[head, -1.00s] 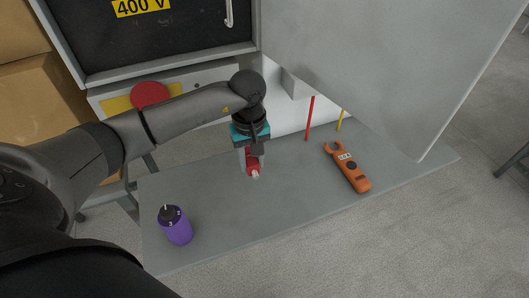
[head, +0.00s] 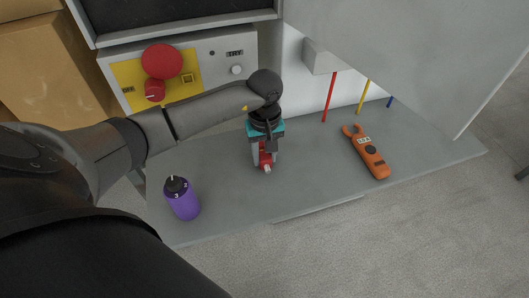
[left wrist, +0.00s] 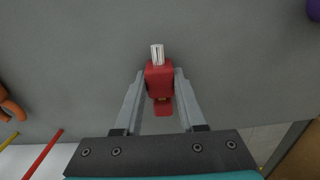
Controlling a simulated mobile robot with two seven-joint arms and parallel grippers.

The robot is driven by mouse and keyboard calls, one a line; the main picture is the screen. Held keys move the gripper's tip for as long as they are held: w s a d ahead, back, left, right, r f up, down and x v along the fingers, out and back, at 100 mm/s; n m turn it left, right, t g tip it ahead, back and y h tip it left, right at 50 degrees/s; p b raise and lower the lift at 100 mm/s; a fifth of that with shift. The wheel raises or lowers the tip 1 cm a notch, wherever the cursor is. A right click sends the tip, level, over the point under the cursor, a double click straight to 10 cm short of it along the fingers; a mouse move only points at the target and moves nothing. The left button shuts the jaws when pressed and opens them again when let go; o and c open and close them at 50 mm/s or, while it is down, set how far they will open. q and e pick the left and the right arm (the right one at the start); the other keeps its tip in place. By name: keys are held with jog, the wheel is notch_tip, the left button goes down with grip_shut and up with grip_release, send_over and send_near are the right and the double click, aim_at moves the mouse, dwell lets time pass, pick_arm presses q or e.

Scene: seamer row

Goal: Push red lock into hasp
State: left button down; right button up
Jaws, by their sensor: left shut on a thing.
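The red lock (head: 265,159) is between the fingers of my left gripper (head: 264,161), over the grey shelf. The left wrist view shows the red lock (left wrist: 160,80) with a pale shackle or tag at its far end. Both fingers of the left gripper (left wrist: 160,88) close on its sides. On the panel behind, a red round disc (head: 162,62) and a smaller red knob (head: 155,91) sit on a yellow plate (head: 128,75). I cannot make out the hasp clearly. My right gripper is not in view.
The grey shelf (head: 315,175) holds a purple bottle (head: 182,199) at the left and an orange clamp meter (head: 367,154) at the right. Red (head: 329,97) and yellow (head: 364,96) rods or cables stand at the back. The shelf's middle is clear.

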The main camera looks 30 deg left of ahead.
aim_at(265, 155)
pick_arm(q)
jog(key=shift+c, duration=2.1)
grip_release()
notch_tip(265, 155, up, 15)
jog(key=p, duration=0.1)
jog(key=shift+r, duration=0.15)
